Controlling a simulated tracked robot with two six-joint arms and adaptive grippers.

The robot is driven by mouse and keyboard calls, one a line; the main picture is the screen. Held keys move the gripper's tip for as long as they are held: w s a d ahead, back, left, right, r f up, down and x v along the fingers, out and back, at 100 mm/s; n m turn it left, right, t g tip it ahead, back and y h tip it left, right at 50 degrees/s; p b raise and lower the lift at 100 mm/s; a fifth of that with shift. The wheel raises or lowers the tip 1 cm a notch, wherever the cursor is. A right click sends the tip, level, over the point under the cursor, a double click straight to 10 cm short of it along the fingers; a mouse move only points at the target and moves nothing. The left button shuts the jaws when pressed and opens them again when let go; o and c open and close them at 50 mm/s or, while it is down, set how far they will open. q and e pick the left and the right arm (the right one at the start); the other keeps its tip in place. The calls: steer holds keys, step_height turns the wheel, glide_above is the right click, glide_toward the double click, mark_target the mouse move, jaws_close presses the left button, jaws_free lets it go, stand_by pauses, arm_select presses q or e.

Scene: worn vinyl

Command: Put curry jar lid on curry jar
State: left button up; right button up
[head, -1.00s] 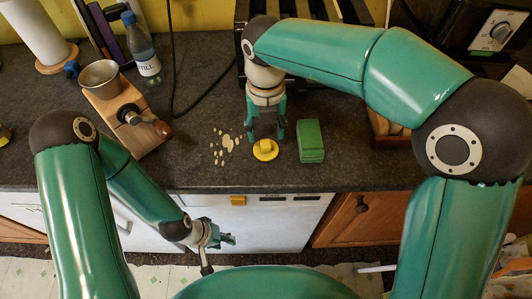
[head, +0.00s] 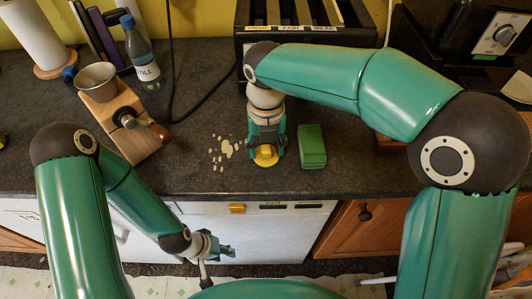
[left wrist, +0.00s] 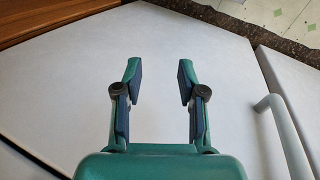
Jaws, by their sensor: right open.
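A round yellow lid-like piece with a raised knob (head: 265,158) lies on the dark worktop near its front edge; I take it for the curry jar lid. My right gripper (head: 266,152) points down right over it, open, with a finger on either side of the knob; I cannot tell whether they touch it. I cannot make out a curry jar in these views. My left gripper (head: 222,251) hangs low in front of the white cabinet front, and the left wrist view shows it open and empty (left wrist: 160,80).
A green block (head: 312,146) stands just right of the lid. A coffee grinder (head: 125,115), a water bottle (head: 140,52) and a paper roll (head: 38,38) stand at back left.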

steer(key=shift+p, duration=0.5)
stand_by(0.3)
jaws_close()
